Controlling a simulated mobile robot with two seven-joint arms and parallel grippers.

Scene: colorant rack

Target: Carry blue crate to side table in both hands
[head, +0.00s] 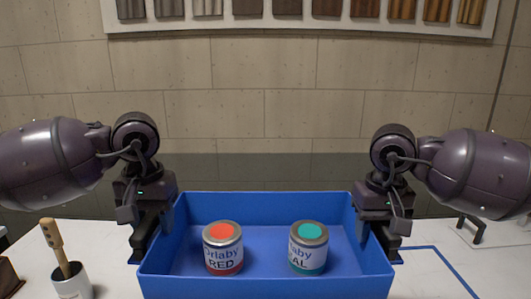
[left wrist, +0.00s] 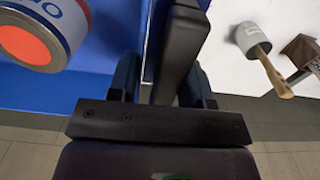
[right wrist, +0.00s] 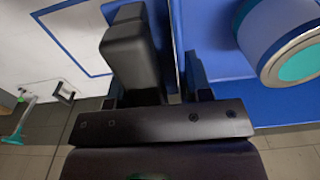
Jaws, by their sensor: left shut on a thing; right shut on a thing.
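The blue crate (head: 265,206) stands in the middle of the head view, with its front part cut off by the lower edge. Inside it a red-lidded can (head: 223,250) stands on the left and a teal-lidded can (head: 308,249) on the right, both upright and apart. My left gripper (head: 150,240) is shut on the crate's left wall, which runs between its fingers in the left wrist view (left wrist: 150,65). My right gripper (head: 385,240) is shut on the right wall, also seen in the right wrist view (right wrist: 178,60). I cannot tell whether the crate touches the table.
A white table (head: 110,245) lies under the crate. A white cup (head: 72,282) with a wooden-handled tool (head: 54,245) stands left of the crate. A blue outline (head: 440,265) marks the table to the right. A sample board (head: 300,22) hangs on the back wall.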

